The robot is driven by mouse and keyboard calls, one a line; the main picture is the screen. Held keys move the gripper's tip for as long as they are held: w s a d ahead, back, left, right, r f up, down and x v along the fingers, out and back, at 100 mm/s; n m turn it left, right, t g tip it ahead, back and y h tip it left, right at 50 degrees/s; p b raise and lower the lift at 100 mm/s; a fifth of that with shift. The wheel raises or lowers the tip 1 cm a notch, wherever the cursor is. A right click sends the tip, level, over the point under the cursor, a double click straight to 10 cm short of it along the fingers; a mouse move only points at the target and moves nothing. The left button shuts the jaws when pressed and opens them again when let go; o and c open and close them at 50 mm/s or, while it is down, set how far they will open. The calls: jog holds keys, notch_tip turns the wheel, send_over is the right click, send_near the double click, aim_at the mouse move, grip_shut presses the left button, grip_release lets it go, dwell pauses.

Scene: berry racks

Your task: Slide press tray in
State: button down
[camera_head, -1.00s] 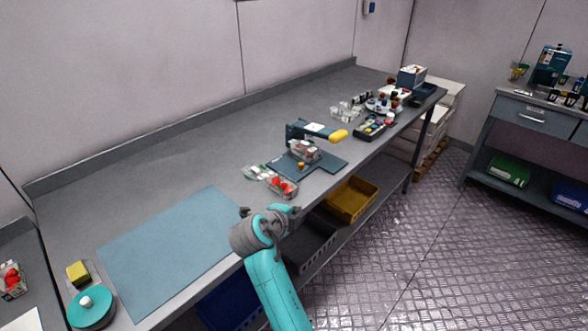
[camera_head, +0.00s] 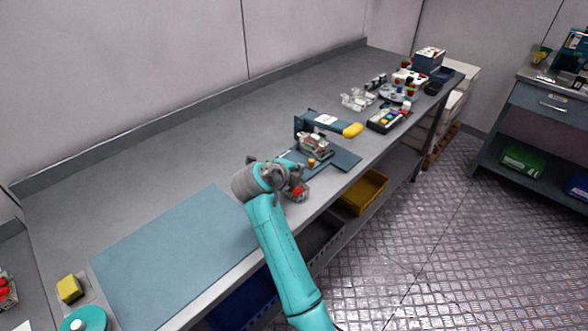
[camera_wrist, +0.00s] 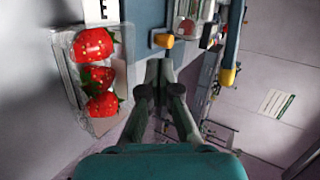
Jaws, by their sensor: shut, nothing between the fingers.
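The dark blue press (camera_head: 322,122) stands on the bench with its arm and yellow handle (camera_head: 352,130) raised over its base. A clear punnet (camera_head: 315,146) sits under the arm, on the press tray. The tray's small orange-yellow knob (camera_head: 311,162) sticks out on the side facing my gripper; it also shows in the wrist view (camera_wrist: 163,41). My gripper (camera_wrist: 158,72) is shut and empty, with its fingertips just short of the knob and apart from it, as far as I can tell. In the head view my gripper (camera_head: 292,172) partly hides the tray's near side.
An open clear punnet of strawberries (camera_wrist: 95,75) lies close beside my fingers, left in the wrist view. A blue mat (camera_head: 175,255) covers the near bench. A dark box of coloured items (camera_head: 388,120) and other wares stand beyond the press. A yellow crate (camera_head: 363,190) sits below.

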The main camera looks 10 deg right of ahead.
aim_at(321, 157)
jog(key=shift+x, duration=2.75)
jog(key=shift+w+d+r, duration=0.1)
jog(key=shift+w+d, duration=0.65)
jog(key=shift+d, duration=0.25)
jog(key=shift+w+d, duration=0.7)
jog(key=shift+d, duration=0.35)
